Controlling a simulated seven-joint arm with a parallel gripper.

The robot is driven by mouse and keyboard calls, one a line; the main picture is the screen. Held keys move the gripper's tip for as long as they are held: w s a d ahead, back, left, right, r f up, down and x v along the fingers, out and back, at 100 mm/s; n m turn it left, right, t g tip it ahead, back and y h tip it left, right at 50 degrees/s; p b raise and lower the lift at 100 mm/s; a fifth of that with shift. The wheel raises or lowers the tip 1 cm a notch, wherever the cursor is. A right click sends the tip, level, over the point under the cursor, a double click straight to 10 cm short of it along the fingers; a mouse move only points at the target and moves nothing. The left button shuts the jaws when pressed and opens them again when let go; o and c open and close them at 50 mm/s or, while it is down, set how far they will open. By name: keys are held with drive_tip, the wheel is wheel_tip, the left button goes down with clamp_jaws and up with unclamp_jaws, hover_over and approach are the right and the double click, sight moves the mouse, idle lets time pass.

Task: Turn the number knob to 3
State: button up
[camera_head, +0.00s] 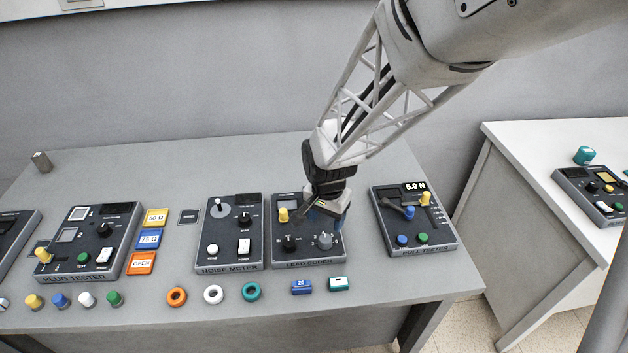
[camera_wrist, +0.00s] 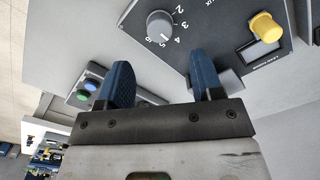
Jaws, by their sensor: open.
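The number knob is a round grey dial (camera_head: 325,240) at the lower right of the LEAD CODER panel (camera_head: 289,255). In the wrist view, the grey knob (camera_wrist: 160,27) has printed numbers around it, with 2, 3, 4 and 5 legible along its right and lower side. Its pointer setting is too small to read surely. My gripper (camera_head: 326,220) is over the right part of the panel, just above and behind the knob in the head view. In the wrist view, my gripper's (camera_wrist: 162,62) blue fingers are spread apart and empty, and the knob lies beyond their tips.
On the same panel are a black knob (camera_head: 290,243) and a yellow knob (camera_head: 283,215). The noise meter (camera_head: 230,255) stands to the left and the pull tester (camera_head: 415,245) to the right.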

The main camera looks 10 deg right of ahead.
sight(325, 238)
drive_tip(key=shift+f, duration=0.1)
drive_tip(key=shift+f, duration=3.8)
drive_tip(key=c, duration=0.9)
